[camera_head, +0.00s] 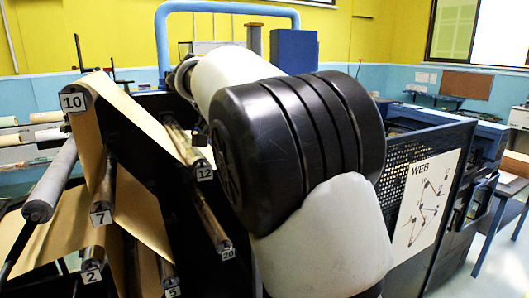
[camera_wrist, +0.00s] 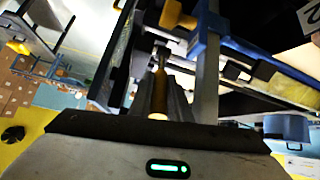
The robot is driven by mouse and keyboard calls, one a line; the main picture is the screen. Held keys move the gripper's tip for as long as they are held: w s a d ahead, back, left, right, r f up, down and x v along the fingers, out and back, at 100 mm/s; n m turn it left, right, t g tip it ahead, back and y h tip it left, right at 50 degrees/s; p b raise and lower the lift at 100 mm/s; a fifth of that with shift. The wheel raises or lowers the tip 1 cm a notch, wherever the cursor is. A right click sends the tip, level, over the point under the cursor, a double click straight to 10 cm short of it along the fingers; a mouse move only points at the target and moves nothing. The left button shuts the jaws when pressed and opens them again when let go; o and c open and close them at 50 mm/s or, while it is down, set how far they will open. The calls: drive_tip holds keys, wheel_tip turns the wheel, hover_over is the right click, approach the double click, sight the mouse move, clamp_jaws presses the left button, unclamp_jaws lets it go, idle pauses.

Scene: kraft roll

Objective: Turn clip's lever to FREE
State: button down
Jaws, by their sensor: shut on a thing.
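In the wrist view, my gripper (camera_wrist: 160,98) is shut on a narrow yellow-brown bar (camera_wrist: 159,88), which runs away from the palm between the dark fingers. It looks like the clip's lever, but the view is too dark to be sure. A yellow knob-like piece (camera_wrist: 177,15) and a blue upright part (camera_wrist: 207,50) stand just beyond and to the right of it. No FREE marking can be read, so the lever's setting cannot be told. In the head view my own arm fills the middle and hides my gripper and the clip.
In the head view, brown paper web (camera_head: 140,120) runs over numbered rollers at the left, such as roller 10 (camera_head: 73,101) and roller 7 (camera_head: 101,217). A black perforated guard panel (camera_head: 425,150) with a WEB diagram (camera_head: 427,208) stands to the right of my arm.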

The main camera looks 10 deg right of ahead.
drive_tip(key=shift+w+d+r+g+y+p, duration=0.15)
drive_tip(key=shift+d+y+p, duration=0.2)
drive_tip(key=shift+y+p, duration=0.05)
drive_tip(key=shift+w+d+r+g+y+p, duration=0.1)
drive_tip(key=shift+d+r+g+y+p, duration=0.05)
drive_tip(key=shift+d+y+p, duration=0.2)
drive_tip(key=c, duration=1.6)
unclamp_jaws()
drive_tip(key=shift+c, duration=0.2)
drive_tip(key=p+v, duration=0.2)
drive_tip(key=v, duration=1.5)
drive_tip(key=shift+r, duration=0.3)
drive_tip(key=shift+d, duration=0.1)
drive_tip(key=shift+c, duration=0.2)
